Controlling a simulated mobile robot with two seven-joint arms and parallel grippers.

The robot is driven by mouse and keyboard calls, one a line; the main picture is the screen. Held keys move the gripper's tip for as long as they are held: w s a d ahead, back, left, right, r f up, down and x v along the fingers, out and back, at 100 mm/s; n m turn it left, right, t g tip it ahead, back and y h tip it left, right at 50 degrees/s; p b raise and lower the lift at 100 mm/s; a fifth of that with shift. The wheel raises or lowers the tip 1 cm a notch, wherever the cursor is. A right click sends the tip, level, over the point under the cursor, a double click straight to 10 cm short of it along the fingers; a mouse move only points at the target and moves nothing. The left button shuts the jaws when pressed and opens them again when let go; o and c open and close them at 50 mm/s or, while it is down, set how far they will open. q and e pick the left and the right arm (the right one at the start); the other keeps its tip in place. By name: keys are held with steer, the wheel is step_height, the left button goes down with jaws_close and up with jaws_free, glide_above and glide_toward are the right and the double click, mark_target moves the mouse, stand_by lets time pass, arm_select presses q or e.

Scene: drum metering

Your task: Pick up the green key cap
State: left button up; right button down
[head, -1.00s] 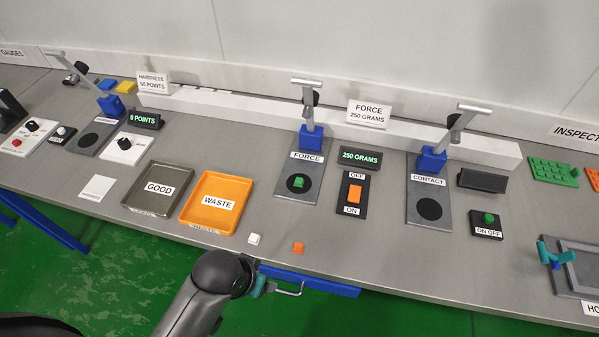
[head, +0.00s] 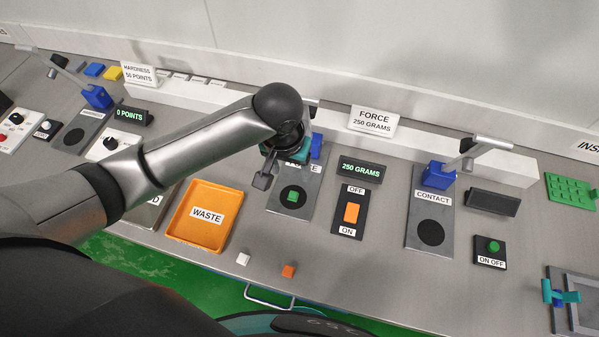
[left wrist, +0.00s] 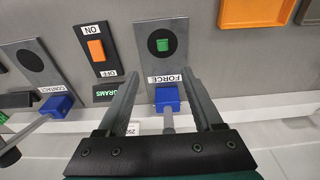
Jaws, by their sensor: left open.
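The green key cap (head: 293,196) sits on the dark round pad of the force station's grey plate (head: 284,212). It also shows in the left wrist view (left wrist: 162,45), beyond my fingertips. My left gripper (head: 266,178) is over the force plate, just behind and left of the cap in the head view. In the left wrist view my left gripper (left wrist: 160,82) is open and empty, its two fingers apart on either side of the force plate. The cap is free of the fingers. My right gripper is not in view.
The force station's blue post (left wrist: 168,98) stands close, between my fingers in the wrist view. The orange waste tray (head: 203,226) is at left, and the ON/OFF switch box (head: 349,212) is at right. White (head: 243,259) and orange (head: 288,271) caps lie near the front edge.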

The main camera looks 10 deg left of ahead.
arm_select(q)
glide_toward(293, 195)
steer(key=shift+w+d+f+b, duration=0.1)
steer(key=shift+d+f+b, duration=0.05)
steer(key=shift+f+b, duration=0.7)
steer(key=shift+w+f, duration=0.1)
steer(key=shift+f, duration=0.7)
steer(key=f, duration=0.4)
steer(key=shift+w+b, duration=0.35)
steer(key=shift+w+f, duration=0.1)
steer(key=shift+f, duration=0.3)
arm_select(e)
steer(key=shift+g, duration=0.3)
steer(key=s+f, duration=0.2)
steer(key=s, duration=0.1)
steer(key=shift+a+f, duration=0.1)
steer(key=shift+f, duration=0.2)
arm_select(q)
steer(key=shift+c, duration=0.3)
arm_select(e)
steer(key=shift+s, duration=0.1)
arm_select(q)
jaws_close()
